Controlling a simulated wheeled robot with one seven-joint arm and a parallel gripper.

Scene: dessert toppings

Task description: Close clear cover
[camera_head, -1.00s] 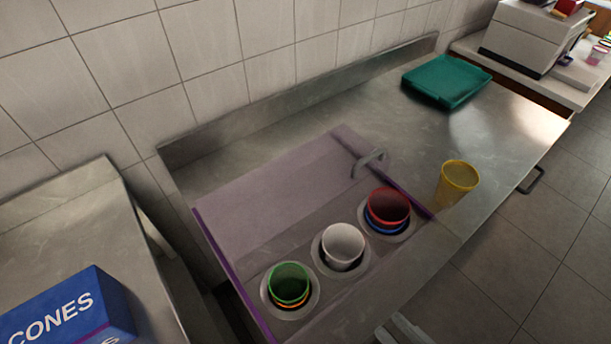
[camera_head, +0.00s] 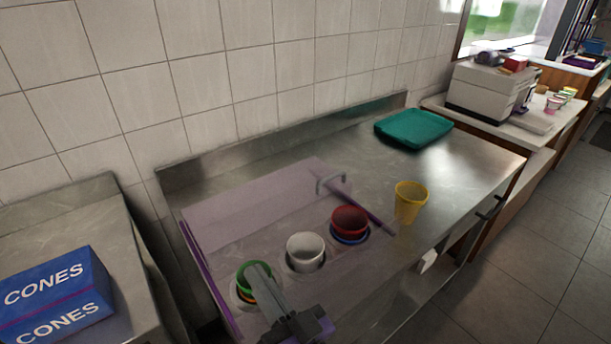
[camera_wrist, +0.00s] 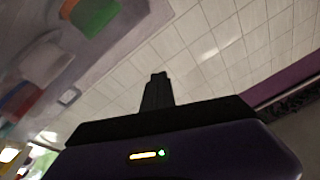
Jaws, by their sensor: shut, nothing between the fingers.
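The clear cover (camera_head: 250,210) is a purple-tinted, see-through panel lying over the back part of the steel counter's topping station. Its metal handle (camera_head: 331,181) stands up near the panel's right end. The green cup (camera_head: 243,277), white cup (camera_head: 306,250) and red cup (camera_head: 350,220) sit in round wells in front of the panel. My gripper (camera_head: 258,270) is shut and empty, in front of the green cup in the picture and partly hiding it. The handle is well up and right of it. In the wrist view, its closed fingers (camera_wrist: 157,88) point at a tiled wall.
A yellow cup (camera_head: 410,203) stands on the counter right of the station. A teal tray (camera_head: 413,129) lies farther back. A blue CONES box (camera_head: 50,290) is on the left counter. The counter between yellow cup and tray is clear.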

